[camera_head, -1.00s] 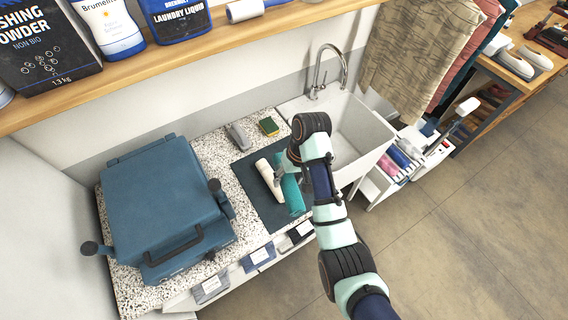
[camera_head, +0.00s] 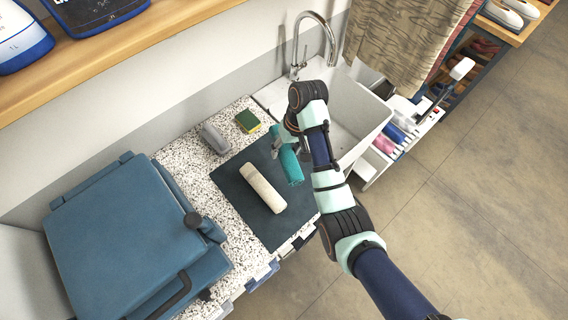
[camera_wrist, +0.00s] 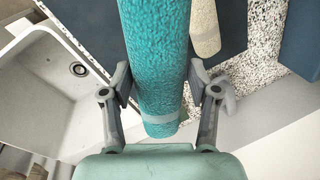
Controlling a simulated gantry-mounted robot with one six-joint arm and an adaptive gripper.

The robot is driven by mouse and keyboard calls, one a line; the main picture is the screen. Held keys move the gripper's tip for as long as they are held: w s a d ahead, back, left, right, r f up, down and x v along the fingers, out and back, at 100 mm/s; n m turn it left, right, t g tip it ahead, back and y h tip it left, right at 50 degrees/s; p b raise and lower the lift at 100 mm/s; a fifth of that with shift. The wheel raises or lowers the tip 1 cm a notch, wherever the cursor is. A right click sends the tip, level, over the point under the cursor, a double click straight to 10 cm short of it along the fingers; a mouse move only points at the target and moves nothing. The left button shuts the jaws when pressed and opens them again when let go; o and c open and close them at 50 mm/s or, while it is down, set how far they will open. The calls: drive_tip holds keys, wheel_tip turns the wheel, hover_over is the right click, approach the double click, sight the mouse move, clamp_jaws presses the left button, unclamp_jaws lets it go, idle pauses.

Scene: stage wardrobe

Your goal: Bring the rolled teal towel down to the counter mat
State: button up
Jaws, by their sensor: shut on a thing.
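The rolled teal towel (camera_head: 291,165) shows below my gripper (camera_head: 283,141) in the head view, over the sink-side edge of the dark counter mat (camera_head: 238,184). In the wrist view, the two fingers of my gripper (camera_wrist: 160,86) are shut on the teal towel (camera_wrist: 157,45), one on each side. The towel lies lengthwise between them, with a pale band near its lower end. It appears raised, but its exact height above the mat cannot be told. My wrist hides part of it in the head view.
A cream rolled towel (camera_head: 262,188) lies on the mat, left of the teal one. The sink (camera_head: 352,118) and tap (camera_head: 313,45) are close on the right. A grey object (camera_head: 214,138) and a sponge (camera_head: 248,121) stand behind the mat. A blue case (camera_head: 125,240) fills the left counter.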

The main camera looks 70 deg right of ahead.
drive_tip(key=b+x, duration=0.1)
drive_tip(key=x, duration=0.1)
drive_tip(key=b+x, duration=0.1)
drive_tip(key=x, duration=0.1)
drive_tip(key=s+d+b+x, duration=0.1)
drive_tip(key=b+x, duration=0.1)
drive_tip(key=shift+f, duration=0.35)
drive_tip(key=shift+s+d+b+x, duration=0.1)
drive_tip(key=shift+s+x, duration=0.05)
drive_tip(key=shift+x, duration=0.7)
drive_tip(key=shift+s+d+b+x, duration=0.15)
drive_tip(key=shift+x, duration=0.7)
drive_tip(key=shift+s+d+b+x, duration=0.1)
drive_tip(key=shift+s+x, duration=0.05)
drive_tip(key=shift+x, duration=0.7)
drive_tip(key=shift+f, duration=0.3)
drive_tip(key=o, duration=1.2)
drive_tip(key=p+v, duration=0.7)
drive_tip(key=v, duration=0.5)
drive_tip(key=shift+r, duration=0.15)
